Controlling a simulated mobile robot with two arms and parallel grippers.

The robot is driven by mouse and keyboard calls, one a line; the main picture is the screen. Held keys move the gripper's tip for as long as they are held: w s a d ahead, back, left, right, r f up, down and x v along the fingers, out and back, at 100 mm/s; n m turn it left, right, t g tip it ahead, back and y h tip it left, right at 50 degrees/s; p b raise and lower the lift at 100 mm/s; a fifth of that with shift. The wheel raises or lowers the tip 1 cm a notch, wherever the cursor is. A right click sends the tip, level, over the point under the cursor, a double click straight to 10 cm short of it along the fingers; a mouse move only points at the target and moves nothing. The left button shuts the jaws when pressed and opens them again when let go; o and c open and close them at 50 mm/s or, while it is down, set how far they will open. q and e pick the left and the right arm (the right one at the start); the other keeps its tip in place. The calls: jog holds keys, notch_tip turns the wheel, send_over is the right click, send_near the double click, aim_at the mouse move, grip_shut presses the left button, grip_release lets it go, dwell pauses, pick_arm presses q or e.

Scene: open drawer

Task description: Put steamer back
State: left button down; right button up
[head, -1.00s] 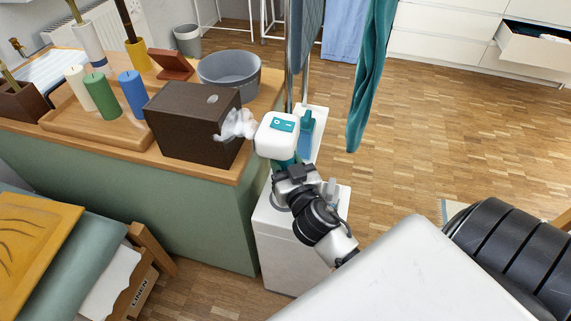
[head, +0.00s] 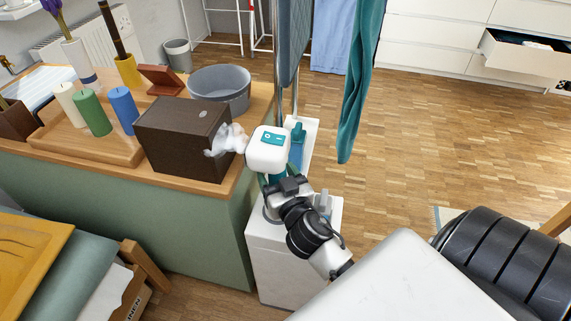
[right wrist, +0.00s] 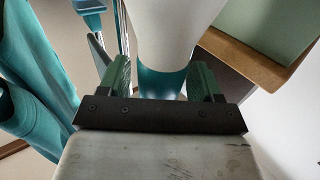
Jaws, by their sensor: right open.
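The white and teal steamer head (head: 268,150) stands upright at the right end of the counter, beside the brown box. My right gripper (head: 284,187) is at its lower part. In the right wrist view the steamer's white body and teal lower part (right wrist: 176,84) lie between the two green fingers of my right gripper (right wrist: 178,82). The fingers are open, with a visible gap at least on the left side. A white steamer base (head: 285,262) stands on the floor below, with metal poles rising behind the head. My left gripper is not in view.
The counter holds a brown tissue box (head: 182,138), a grey basin (head: 220,88) and a wooden candle tray (head: 60,143). Teal cloth (head: 357,90) hangs right of the poles. Wooden floor (head: 430,150) is open to the right. An open drawer (head: 525,55) is at far right.

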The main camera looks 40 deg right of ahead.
jog(key=v, duration=0.2)
jog(key=shift+s+a+f, duration=0.1)
jog(key=shift+s, duration=0.15)
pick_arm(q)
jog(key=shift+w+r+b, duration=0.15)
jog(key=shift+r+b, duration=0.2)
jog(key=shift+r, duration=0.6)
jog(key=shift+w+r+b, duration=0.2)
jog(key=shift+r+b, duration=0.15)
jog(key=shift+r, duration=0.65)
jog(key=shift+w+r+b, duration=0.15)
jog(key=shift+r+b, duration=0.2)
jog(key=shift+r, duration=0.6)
pick_arm(e)
jog(key=v, duration=0.9)
jog(key=shift+s+r, duration=0.2)
jog(key=shift+s, duration=0.05)
